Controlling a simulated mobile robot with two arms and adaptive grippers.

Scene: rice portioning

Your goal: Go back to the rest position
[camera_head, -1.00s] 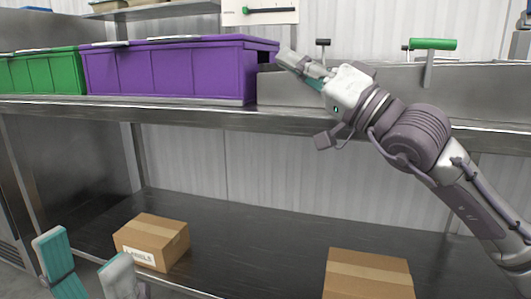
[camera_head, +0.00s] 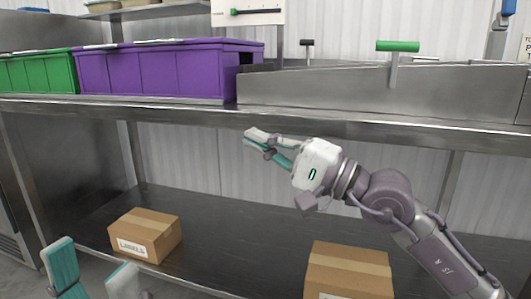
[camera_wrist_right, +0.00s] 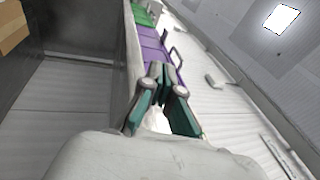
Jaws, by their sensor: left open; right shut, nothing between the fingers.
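My right gripper (camera_head: 252,137) is shut with nothing between its fingers. In the head view its arm comes in from the right, and its fingers point left, just below the front edge of the upper steel shelf. In the right wrist view its teal-padded fingers (camera_wrist_right: 160,72) come together at the tips. My left gripper (camera_head: 92,272) is at the bottom left of the head view. Its two fingers stand apart, open and empty, in front of the lower shelf. The rest of the left arm is out of view.
A purple bin (camera_head: 160,75) and a green bin (camera_head: 38,72) stand on the upper shelf (camera_head: 420,133). A labelled carton (camera_head: 145,232) and another carton (camera_head: 348,270) sit on the lower shelf (camera_head: 240,225). A green-handled tool (camera_head: 397,47) stands at the right.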

